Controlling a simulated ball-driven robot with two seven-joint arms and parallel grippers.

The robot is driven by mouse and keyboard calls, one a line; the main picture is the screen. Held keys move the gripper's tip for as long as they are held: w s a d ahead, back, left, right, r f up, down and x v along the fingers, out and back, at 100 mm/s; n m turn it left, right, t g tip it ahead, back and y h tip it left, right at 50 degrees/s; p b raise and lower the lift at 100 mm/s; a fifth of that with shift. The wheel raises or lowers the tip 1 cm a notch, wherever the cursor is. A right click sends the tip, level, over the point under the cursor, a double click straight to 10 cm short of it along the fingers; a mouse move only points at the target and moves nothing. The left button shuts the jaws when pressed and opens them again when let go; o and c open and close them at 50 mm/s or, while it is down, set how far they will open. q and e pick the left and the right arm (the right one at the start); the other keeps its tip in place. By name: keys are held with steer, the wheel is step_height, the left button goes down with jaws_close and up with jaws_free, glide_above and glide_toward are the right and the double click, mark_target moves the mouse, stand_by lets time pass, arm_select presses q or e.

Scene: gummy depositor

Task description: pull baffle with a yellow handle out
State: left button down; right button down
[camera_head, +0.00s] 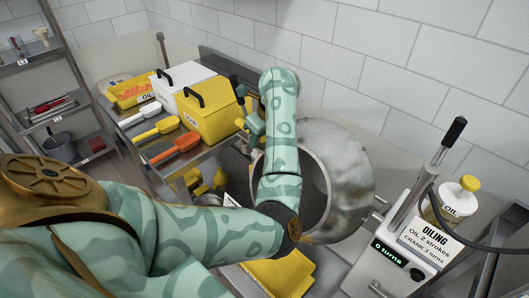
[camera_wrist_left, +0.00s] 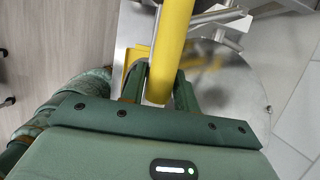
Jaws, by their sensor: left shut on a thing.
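The yellow handle (camera_wrist_left: 172,45) runs down from the top of the left wrist view as a thick bar, its lower end between my fingers. My left gripper (camera_wrist_left: 158,92) is shut on this handle. In the head view my left arm reaches up over the front of the metal drum, and the left gripper (camera_head: 245,123) is beside the yellow box, mostly hidden by its own wrist. The baffle's plate cannot be told apart clearly in either view. My right gripper is not in view.
A yellow box (camera_head: 212,112) and a white box (camera_head: 180,82) stand on a metal shelf with orange (camera_head: 174,148) and yellow (camera_head: 155,131) scoops. The round metal drum (camera_head: 345,170) is close to my forearm. An oiling unit with a lever (camera_head: 440,150) stands at right.

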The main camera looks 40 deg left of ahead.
arm_select(q)
steer(key=shift+r+p, duration=2.95)
steer(key=shift+r, duration=0.9)
steer(key=shift+f, duration=0.15)
